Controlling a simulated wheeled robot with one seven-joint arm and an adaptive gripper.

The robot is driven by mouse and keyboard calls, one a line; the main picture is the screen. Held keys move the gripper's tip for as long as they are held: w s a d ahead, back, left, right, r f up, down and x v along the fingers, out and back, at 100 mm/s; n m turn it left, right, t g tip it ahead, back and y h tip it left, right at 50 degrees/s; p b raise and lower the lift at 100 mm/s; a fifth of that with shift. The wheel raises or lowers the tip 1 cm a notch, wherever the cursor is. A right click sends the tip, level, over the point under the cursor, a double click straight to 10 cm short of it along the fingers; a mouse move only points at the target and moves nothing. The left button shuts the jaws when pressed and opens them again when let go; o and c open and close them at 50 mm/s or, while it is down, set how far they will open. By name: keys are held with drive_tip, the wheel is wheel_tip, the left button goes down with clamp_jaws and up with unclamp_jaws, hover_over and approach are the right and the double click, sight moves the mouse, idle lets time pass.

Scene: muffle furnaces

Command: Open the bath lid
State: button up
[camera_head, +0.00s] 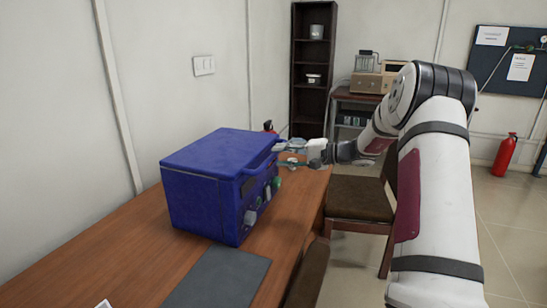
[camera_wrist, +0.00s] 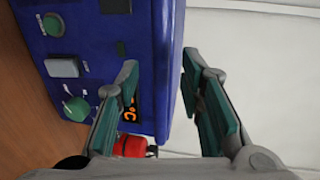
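The bath is a blue box (camera_head: 208,205) on the wooden table, with its lid (camera_head: 215,152) lying shut on top. A blue handle (camera_head: 258,165) juts from the lid's edge on the control-panel side. My gripper (camera_head: 284,155) is open at that side, close to the handle. In the wrist view, my gripper (camera_wrist: 160,62) has its two teal-padded fingers wide apart. A blue edge of the bath (camera_wrist: 168,75) shows between them. I cannot tell whether either finger touches it. The panel's green knobs and a partly hidden orange display show at left.
A dark grey mat (camera_head: 218,278) lies on the table (camera_head: 130,270) in front of the bath. Brown chairs (camera_head: 358,200) stand to the right of the table. A red object (camera_wrist: 130,146) shows behind the fingers in the wrist view. The wall is close behind the bath.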

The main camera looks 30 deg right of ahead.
sight(276, 155)
drive_tip(key=shift+x, duration=1.8)
drive_tip(key=shift+s, duration=0.1)
clamp_jaws()
